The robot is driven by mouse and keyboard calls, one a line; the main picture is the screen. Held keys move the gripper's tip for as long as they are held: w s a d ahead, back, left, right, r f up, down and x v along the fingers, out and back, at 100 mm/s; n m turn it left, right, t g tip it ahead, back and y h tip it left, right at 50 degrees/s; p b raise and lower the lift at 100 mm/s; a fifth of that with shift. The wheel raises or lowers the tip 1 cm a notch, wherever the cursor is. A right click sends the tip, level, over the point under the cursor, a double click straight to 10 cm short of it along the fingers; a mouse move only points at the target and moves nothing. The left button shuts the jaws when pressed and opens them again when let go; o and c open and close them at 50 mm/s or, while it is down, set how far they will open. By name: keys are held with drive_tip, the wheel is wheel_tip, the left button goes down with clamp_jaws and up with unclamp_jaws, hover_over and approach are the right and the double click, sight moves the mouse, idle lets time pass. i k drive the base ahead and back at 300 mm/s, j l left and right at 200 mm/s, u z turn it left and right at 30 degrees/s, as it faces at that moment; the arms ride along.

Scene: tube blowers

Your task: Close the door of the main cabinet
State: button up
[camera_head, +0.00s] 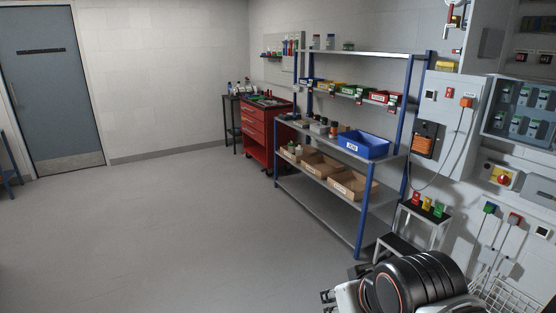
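At the right edge, a light grey wall cabinet (490,122) shows its inside, with several green and white devices. Left of it is a grey panel (453,97) with an orange box and a hanging cable. It looks like the cabinet's door standing open, but I cannot tell for sure. My arm fills the bottom right corner, a black and white link with an orange ring. A small part at its left end may be my gripper (327,297). It is low in front of the shelf and cabinet, apart from both. Its fingers are too unclear to judge.
A metal shelf rack (325,208) with blue posts holds a blue bin (363,146) and cardboard boxes. A step stool (404,228) stands below the panel. A wire basket (505,297) is at the bottom right. A red tool cart (262,132) stands behind. The floor at left is clear.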

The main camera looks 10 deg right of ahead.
sight(485, 29)
drive_tip(key=i+j+z, duration=0.1)
drive_tip(key=i+z, duration=0.35)
drive_tip(key=i+j+z, duration=0.25)
drive_tip(key=z, duration=0.25)
drive_tip(key=i+j+z, duration=0.65)
drive_tip(key=j+z, duration=0.25)
drive_tip(key=i+j+z, duration=0.15)
drive_tip(key=j+z, duration=0.15)
drive_tip(key=j, duration=0.15)
drive_tip(key=i+j+z, duration=0.1)
drive_tip(key=j+z, duration=0.15)
drive_tip(key=j, duration=0.25)
